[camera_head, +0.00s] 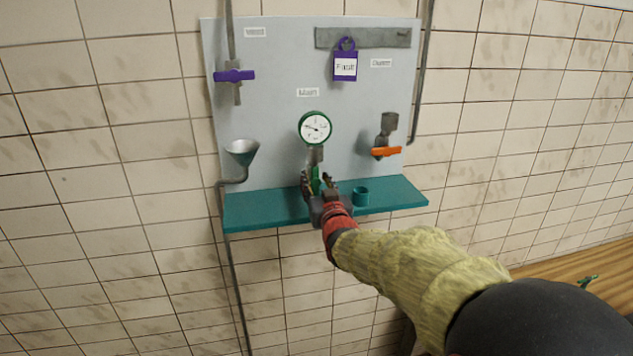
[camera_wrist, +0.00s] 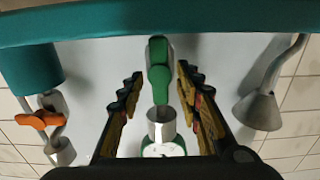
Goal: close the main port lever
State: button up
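The main port lever (camera_head: 315,186) is green and sits under the round gauge (camera_head: 315,128), below a label that seems to read "Main". In the wrist view the lever (camera_wrist: 159,72) runs lengthwise, in line with the grey pipe piece (camera_wrist: 161,122) beside it. My gripper (camera_head: 317,180) is at the lever, just above the teal shelf. In the wrist view my gripper (camera_wrist: 160,76) is open, with one finger on each side of the lever and a visible gap on both sides. The gripper partly hides the lever in the head view.
A teal shelf (camera_head: 265,209) carries a teal cup (camera_head: 361,197) to the right of my gripper. An orange lever (camera_head: 386,152) is at right, a funnel (camera_head: 241,151) and purple lever (camera_head: 234,76) at left. A purple padlock (camera_head: 345,67) hangs above. A wooden surface (camera_head: 590,258) is lower right.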

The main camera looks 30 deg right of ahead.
jog(key=shift+c, duration=1.4)
grip_shut()
jog(key=shift+f+n+b, duration=0.15)
jog(key=shift+n+b, duration=0.15)
jog(key=shift+b, duration=0.45)
jog(key=n+b, duration=0.1)
jog(key=b, duration=0.1)
jog(key=n+b, duration=0.1)
jog(key=b, duration=0.2)
jog(key=shift+a+f+n, duration=0.15)
jog(key=shift+f+n, duration=0.05)
jog(key=shift+n, duration=0.1)
jog(key=n+b, duration=0.2)
jog(key=b, duration=0.2)
jog(key=n+b, duration=0.2)
jog(key=b, duration=0.2)
jog(key=shift+w+a+f+n, duration=0.1)
jog(key=shift+a+n, duration=0.05)
jog(key=shift+n, duration=0.15)
jog(key=n+b, duration=0.5)
jog(key=b, duration=0.1)
jog(key=shift+a+f+b, duration=0.1)
jog(key=shift+b, duration=0.3)
jog(key=n+b, duration=0.3)
jog(key=n, duration=0.2)
jog(key=shift+b, duration=0.35)
